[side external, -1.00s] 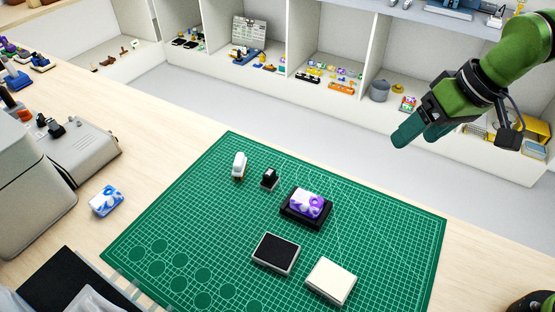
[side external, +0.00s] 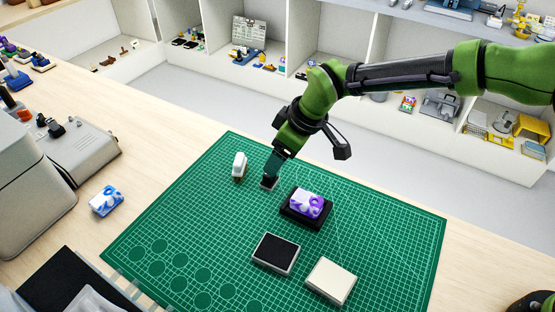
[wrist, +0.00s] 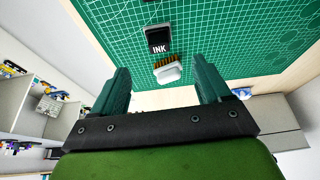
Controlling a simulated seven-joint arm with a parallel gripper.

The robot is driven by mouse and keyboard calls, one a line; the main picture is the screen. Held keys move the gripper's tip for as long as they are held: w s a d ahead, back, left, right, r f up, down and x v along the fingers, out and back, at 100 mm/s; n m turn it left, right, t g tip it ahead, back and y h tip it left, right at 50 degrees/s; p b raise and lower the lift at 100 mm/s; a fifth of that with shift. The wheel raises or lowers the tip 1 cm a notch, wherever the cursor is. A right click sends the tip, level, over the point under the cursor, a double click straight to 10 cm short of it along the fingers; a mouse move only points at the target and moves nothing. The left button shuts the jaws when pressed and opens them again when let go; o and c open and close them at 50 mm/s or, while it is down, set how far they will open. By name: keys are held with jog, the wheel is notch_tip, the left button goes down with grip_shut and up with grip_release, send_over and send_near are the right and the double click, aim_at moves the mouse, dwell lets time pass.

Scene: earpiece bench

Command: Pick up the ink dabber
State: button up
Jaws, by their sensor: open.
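The ink dabber is a small black block with a white INK label (wrist: 158,42) and a grey end, on the green cutting mat (side external: 180,215). In the side view the dabber (side external: 268,184) is partly hidden by my gripper (side external: 271,171), which points down just over it. In the wrist view my gripper (wrist: 163,68) is open, with nothing held. The dabber shows beyond the fingertips, roughly centred between them. Whether the fingers touch it cannot be told.
A white piece (side external: 239,165) stands close left; in the wrist view it (wrist: 167,73) shows brown bristle-like parts. A purple-patterned block (side external: 307,203) on a black tray sits close right. A black pad (side external: 276,253) and cream pad (side external: 331,281) lie nearer. The mat's left front is clear.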

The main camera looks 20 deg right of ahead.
aim_at(269, 178)
jog(key=x, duration=0.9)
jog(key=shift+w+f, duration=0.1)
jog(key=shift+f, duration=0.1)
jog(key=shift+c, duration=0.2)
